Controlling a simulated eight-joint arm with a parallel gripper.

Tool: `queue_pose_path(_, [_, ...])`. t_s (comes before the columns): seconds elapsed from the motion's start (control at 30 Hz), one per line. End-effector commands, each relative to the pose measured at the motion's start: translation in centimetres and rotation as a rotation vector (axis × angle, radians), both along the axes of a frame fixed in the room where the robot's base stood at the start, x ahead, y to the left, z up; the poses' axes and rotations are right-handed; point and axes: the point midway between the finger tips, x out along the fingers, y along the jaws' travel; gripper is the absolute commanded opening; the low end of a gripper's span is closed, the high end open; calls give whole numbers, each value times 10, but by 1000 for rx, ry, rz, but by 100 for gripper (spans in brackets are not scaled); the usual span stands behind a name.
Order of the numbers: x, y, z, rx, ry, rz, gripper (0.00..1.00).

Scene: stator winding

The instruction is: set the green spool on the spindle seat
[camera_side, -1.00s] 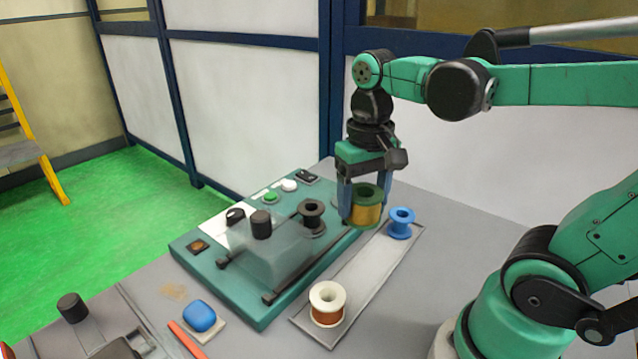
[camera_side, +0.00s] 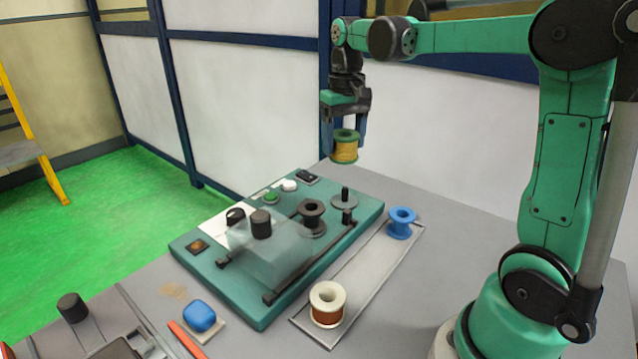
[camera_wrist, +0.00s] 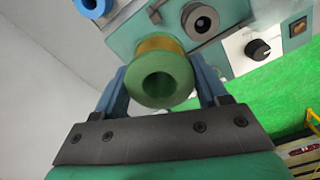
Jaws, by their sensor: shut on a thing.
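The green spool (camera_side: 345,147), wound with yellow-gold wire, is held upright in the air between the fingers of my gripper (camera_side: 344,143). In the wrist view the green spool (camera_wrist: 160,75) shows its flange and centre hole between the blue fingers of my gripper (camera_wrist: 162,88). The spindle seat (camera_side: 344,201), a grey disc with a dark upright pin, is on the green machine's far right part. It is bare, and the spool hangs well above it, roughly in line with it in the side view. In the wrist view the spool hides most of the seat.
The green machine (camera_side: 225,285) also carries a black spool (camera_side: 311,214) and a clear cover (camera_side: 270,248) with a dark knob. A blue spool (camera_side: 401,222) and a white spool with copper wire (camera_side: 327,303) stand on a light tray (camera_side: 360,272) to the right.

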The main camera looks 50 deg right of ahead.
Motion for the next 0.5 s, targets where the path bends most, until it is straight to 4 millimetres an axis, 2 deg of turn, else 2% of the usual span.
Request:
queue_pose_path(0.1, [15,-25,-18,0,0,-4,14])
queue_pose_path(0.2, [22,-39,-29,0,0,-3,14])
queue_pose_path(0.33, [26,-49,-38,0,0,-1,14])
queue_pose_path(0.5, [27,-52,-49,-1,0,0,14])
